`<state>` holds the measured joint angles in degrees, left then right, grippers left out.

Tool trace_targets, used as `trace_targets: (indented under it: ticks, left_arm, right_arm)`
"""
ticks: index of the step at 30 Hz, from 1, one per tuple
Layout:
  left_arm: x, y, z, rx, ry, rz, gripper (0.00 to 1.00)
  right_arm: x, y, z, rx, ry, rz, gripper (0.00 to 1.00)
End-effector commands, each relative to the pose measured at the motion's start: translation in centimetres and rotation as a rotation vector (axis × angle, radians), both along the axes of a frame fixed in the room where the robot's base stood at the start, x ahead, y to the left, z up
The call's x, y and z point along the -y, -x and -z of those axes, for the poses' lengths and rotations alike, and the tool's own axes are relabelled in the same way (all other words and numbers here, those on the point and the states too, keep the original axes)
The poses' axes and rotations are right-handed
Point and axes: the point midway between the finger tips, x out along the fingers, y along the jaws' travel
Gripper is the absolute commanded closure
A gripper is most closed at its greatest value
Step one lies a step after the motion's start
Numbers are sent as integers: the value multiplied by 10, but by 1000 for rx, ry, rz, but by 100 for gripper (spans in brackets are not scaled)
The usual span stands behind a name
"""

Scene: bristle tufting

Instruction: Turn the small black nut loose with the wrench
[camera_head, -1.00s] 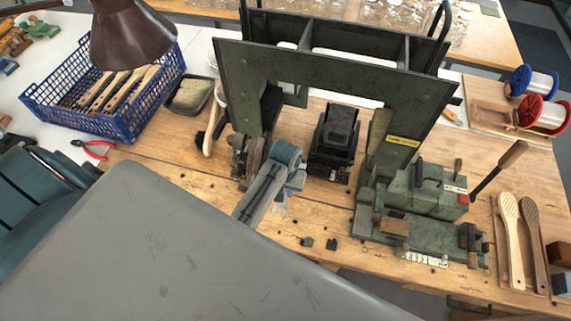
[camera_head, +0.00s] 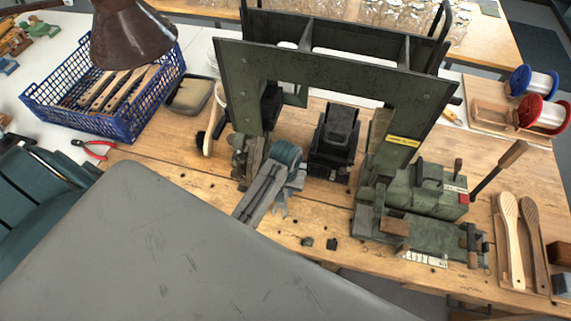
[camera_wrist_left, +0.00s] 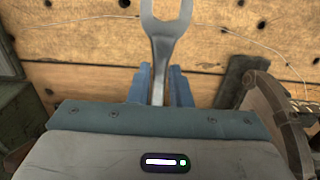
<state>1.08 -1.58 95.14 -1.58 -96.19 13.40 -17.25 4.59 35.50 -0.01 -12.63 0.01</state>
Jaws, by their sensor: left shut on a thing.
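My left gripper (camera_wrist_left: 160,85) is shut on the wrench (camera_wrist_left: 165,45), a grey metal open-ended tool whose jaw points away from the gripper over the wooden bench. No nut shows in the wrench's open jaw in the wrist view. I cannot pick out the small black nut for sure. My right gripper is not in view.
A tall green press frame (camera_head: 340,75) stands behind my left gripper, with a black block (camera_head: 336,140) under it. A green machine (camera_head: 425,190) stands to the right. A blue crate (camera_head: 75,105) with brushes is at the back left. The bench's front strip is mostly bare.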

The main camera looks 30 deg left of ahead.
Motion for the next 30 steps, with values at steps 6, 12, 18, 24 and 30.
trace_targets:
  ticks: [6, 12, 18, 24, 30]
  left_arm:
    - [0, 0, 1, 1, 0, 0, 100]
    - [0, 0, 4, 0, 0, 0, 100]
    - [0, 0, 6, 0, 0, 0, 100]
    - [0, 0, 8, 1, 0, 0, 100]
    - [0, 0, 8, 1, 0, 0, 100]
  right_arm:
    - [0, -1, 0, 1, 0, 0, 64]
    - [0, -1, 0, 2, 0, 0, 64]
    - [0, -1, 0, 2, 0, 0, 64]
    - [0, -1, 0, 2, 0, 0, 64]
    - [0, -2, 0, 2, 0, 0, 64]
